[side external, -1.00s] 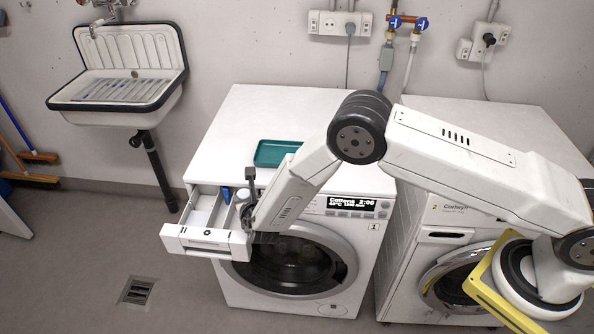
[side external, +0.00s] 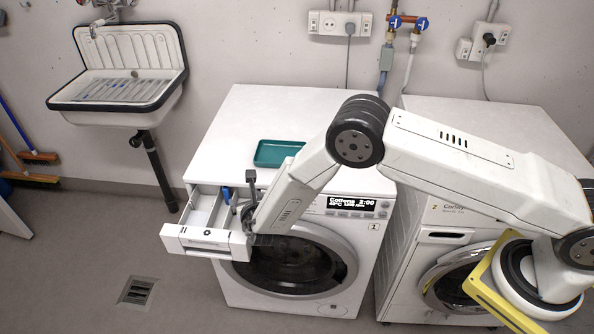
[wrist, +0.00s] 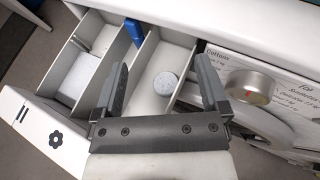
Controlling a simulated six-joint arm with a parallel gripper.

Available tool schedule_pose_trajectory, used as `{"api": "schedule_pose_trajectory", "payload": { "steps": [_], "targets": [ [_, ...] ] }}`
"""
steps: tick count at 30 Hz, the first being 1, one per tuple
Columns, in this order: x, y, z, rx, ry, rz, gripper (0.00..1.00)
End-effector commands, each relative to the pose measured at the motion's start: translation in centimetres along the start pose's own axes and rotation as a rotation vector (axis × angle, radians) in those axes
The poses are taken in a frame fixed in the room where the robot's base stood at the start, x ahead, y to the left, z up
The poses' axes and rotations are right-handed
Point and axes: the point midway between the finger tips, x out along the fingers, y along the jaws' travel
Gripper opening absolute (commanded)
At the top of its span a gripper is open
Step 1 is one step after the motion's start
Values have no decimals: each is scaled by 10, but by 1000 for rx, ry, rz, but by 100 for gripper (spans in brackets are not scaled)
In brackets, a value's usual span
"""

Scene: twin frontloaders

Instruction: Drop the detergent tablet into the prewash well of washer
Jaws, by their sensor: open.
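The detergent tablet (wrist: 165,83) is a round, white, speckled disc. In the wrist view it lies on the floor of the right-hand compartment (wrist: 150,103) of the pulled-out drawer. My gripper (wrist: 162,62) is open above that compartment, one finger on each side of the tablet in the picture and apart from it. In the side view my gripper (side external: 247,203) is over the right part of the drawer (side external: 207,239) of washer 1 (side external: 232,275). The tablet is hidden there.
The drawer has other compartments to the left, one with a blue insert (wrist: 134,32). The washer's knob (wrist: 252,88) is close to the right finger. A teal tray (side external: 272,154) lies on the washer top. A second machine (side external: 412,255) stands to the right.

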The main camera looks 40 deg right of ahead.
Motion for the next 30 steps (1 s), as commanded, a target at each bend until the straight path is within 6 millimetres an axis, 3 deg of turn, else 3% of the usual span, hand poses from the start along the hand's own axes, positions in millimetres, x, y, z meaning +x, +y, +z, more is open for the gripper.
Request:
{"api": "schedule_pose_trajectory", "payload": {
  "steps": [8,24,30],
  "targets": [
    [-14,1,0,-2,0,2,94],
    [-70,1,0,-1,0,2,94],
    [-77,0,0,1,-1,0,94]
  ]
}}
